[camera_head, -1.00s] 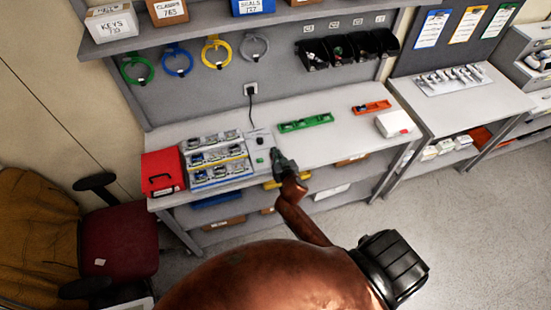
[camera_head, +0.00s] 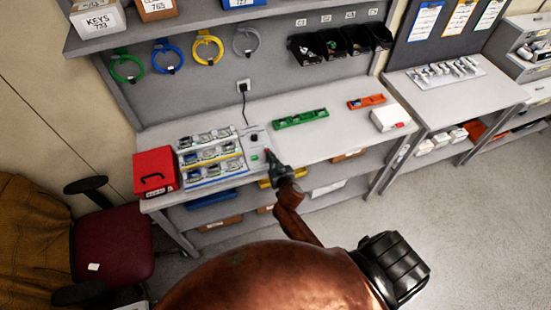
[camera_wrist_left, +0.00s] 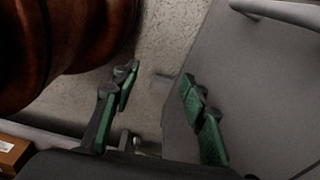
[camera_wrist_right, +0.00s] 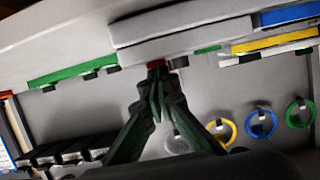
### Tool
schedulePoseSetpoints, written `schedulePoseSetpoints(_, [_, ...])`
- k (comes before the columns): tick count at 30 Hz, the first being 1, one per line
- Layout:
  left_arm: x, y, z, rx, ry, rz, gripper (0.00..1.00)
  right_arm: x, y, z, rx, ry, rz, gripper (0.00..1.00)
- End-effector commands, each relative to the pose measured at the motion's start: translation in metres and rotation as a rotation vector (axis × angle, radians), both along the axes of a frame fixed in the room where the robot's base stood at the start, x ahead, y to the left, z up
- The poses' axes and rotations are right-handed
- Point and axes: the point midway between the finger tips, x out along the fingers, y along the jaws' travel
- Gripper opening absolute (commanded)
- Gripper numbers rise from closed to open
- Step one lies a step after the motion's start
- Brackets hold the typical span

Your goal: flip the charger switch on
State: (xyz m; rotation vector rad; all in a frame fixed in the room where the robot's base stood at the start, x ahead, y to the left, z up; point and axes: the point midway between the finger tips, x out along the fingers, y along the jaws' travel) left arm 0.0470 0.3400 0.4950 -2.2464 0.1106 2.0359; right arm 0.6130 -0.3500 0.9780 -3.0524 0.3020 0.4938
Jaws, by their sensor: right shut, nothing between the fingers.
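The charger (camera_head: 255,140) is a grey unit at the right end of the rack of pumps (camera_head: 211,153) on the bench, with a dark part on top and a small green patch on its front. My right gripper (camera_head: 269,155) is shut and empty at its front right corner. In the right wrist view the shut fingertips (camera_wrist_right: 157,72) are right by a small red part (camera_wrist_right: 156,64) at the edge of the grey body (camera_wrist_right: 185,30). I cannot tell if they touch, and the switch's position is unclear. My left gripper (camera_wrist_left: 157,88) is open and empty, away from the bench.
A cable runs from the charger to a wall socket (camera_head: 243,86). A red case (camera_head: 155,172) stands left of the rack. A green tray (camera_head: 300,118), an orange tray (camera_head: 367,103) and a white box (camera_head: 390,118) lie to the right. The bench front between is clear.

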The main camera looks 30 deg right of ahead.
Motion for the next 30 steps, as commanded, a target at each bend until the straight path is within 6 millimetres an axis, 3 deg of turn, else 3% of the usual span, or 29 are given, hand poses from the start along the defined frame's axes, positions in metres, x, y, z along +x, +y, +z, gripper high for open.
schedulePoseSetpoints(1, [0.002, 0.0, -0.01, 0.0, -0.002, -0.001, 0.4, 0.002, 0.004, -0.007, -0.001, -0.008, 0.006, 0.0])
schedulePoseSetpoints(5, [0.008, -0.001, -0.004, -0.001, -0.009, -0.002, 0.4, 0.002, 0.005, -0.001, -0.002, -0.006, 0.008, 0.0])
schedulePoseSetpoints(19, [0.001, -0.001, 0.011, -0.001, -0.001, 0.0, 0.4, 0.002, 0.004, 0.015, -0.001, -0.006, 0.006, 0.0])
schedulePoseSetpoints(30, [0.0, 0.002, 0.011, 0.002, 0.0, -0.001, 0.4, 0.002, 0.004, 0.015, -0.002, -0.006, 0.007, 0.0])
